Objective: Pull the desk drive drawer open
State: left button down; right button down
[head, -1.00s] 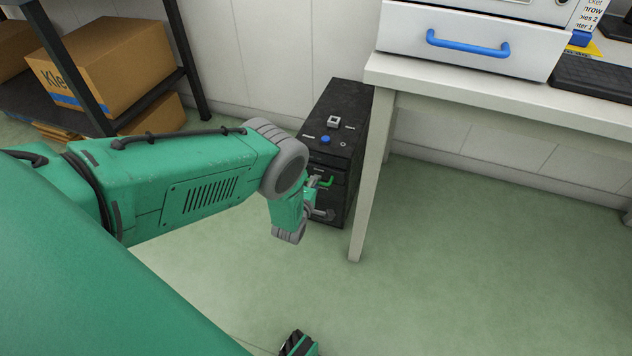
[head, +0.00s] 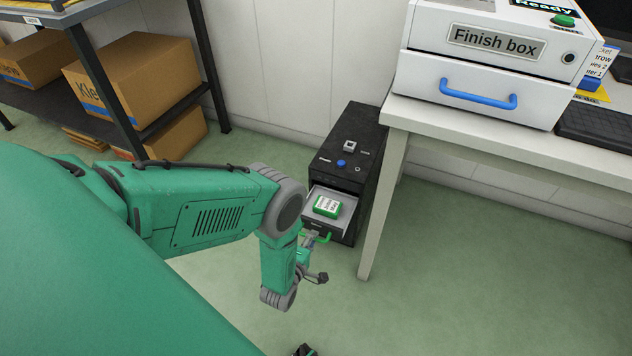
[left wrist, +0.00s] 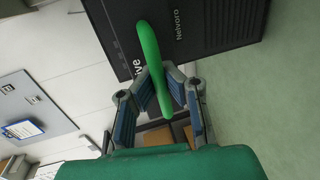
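The black desk drive (head: 357,130) stands on the floor beside the desk leg. Its grey drawer (head: 345,211) is pulled out of the front. A green and white cartridge-like block (head: 327,206) lies in the drawer. The drawer's green handle (head: 318,238) is at its front edge and shows large in the left wrist view (left wrist: 150,58). My left gripper (head: 311,241) is at this handle. In the left wrist view its two fingers (left wrist: 161,78) close on the handle from both sides.
A white desk (head: 470,121) stands right of the drive, its leg (head: 382,215) close by. On it are the Finish box (head: 490,45) with a blue handle and a keyboard (head: 598,127). A shelf with cardboard boxes (head: 135,80) is at left. The floor in front is clear.

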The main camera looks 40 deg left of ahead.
pick_arm(q)
jog(key=shift+s+a+f, duration=0.15)
jog(key=shift+s+a, duration=0.05)
jog(key=shift+a, duration=0.25)
jog(key=c, duration=1.6)
grip_release()
jog(key=shift+w, duration=0.1)
jog(key=v, duration=1.2)
